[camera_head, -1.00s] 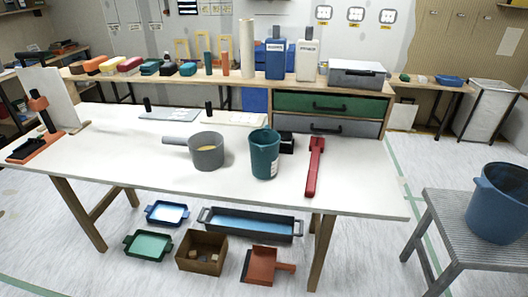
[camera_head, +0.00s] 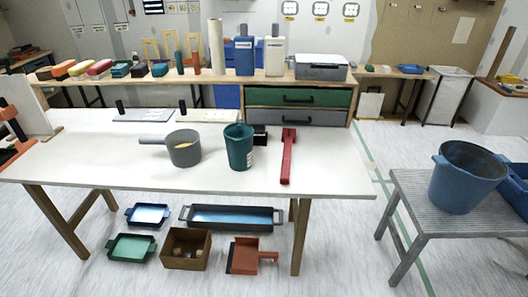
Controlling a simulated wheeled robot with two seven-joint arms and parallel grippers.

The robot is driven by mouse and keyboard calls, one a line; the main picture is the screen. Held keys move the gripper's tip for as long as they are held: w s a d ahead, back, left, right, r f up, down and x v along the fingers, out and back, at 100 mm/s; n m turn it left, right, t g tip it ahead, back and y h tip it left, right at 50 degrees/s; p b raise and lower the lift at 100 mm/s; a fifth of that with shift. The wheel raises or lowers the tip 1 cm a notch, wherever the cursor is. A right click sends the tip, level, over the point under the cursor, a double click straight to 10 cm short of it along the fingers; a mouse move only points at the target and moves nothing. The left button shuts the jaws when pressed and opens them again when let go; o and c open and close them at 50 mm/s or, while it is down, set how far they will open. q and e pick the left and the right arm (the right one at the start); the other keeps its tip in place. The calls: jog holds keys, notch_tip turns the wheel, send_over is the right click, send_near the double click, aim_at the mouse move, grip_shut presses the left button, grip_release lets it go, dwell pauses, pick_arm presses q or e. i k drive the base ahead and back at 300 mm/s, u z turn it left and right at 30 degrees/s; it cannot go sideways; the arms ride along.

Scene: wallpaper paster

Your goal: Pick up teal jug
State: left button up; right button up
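The teal jug (camera_head: 238,148) stands upright on the white table (camera_head: 90,160), toward its right half. It is a tall dark teal vessel with an open top and pale markings on its lower right side. A grey pot with a handle (camera_head: 184,150) stands to its left, a small gap apart. A red long-handled tool (camera_head: 288,157) lies to its right. A small black object (camera_head: 260,135) sits just behind the jug and is partly hidden by it. Neither of my grippers is in view.
A grey stool (camera_head: 412,200) with a blue bucket (camera_head: 464,180) stands at the right. Trays, a brown box (camera_head: 187,250) and a red dustpan (camera_head: 250,257) lie under the table. Floor in front is clear.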

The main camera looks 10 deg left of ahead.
aim_at(240, 144)
jog(key=u, duration=0.7)
jog(key=k, duration=0.2)
jog(key=z, duration=1.55)
jog(key=i, duration=1.25)
jog(key=u, duration=0.75)
